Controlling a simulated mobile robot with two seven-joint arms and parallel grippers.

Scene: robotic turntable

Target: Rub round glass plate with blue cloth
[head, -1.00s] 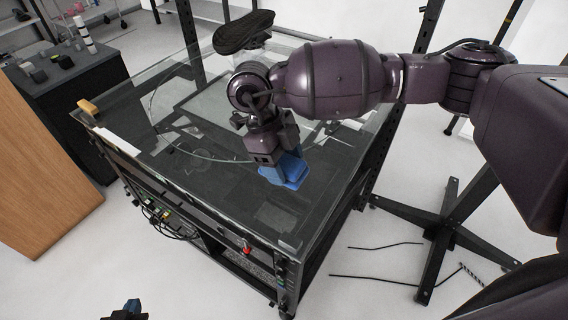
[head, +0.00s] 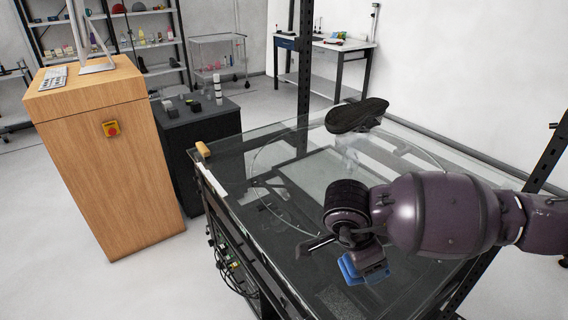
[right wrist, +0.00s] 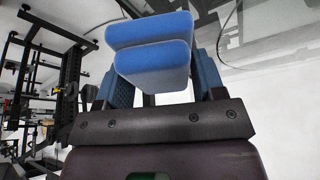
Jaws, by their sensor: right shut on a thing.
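The round glass plate (head: 262,160) lies on the glass-topped dark table (head: 222,142); its clear rim shows as a thin circle in the head view. My right gripper (head: 362,262) is over the near right part of the table, shut on the blue cloth (head: 366,270). In the right wrist view the blue cloth (right wrist: 152,50) is a folded block between the fingers of the right gripper (right wrist: 158,85). I cannot tell whether the cloth touches the glass. My left gripper is not in view.
A black oval object (head: 357,115) shows above the table's far side. A wooden cabinet (head: 110,170) with a red button stands left, beside a dark cabinet (head: 205,120). A yellowish block (head: 203,149) sits at the table's left corner. Black posts (head: 303,70) rise behind.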

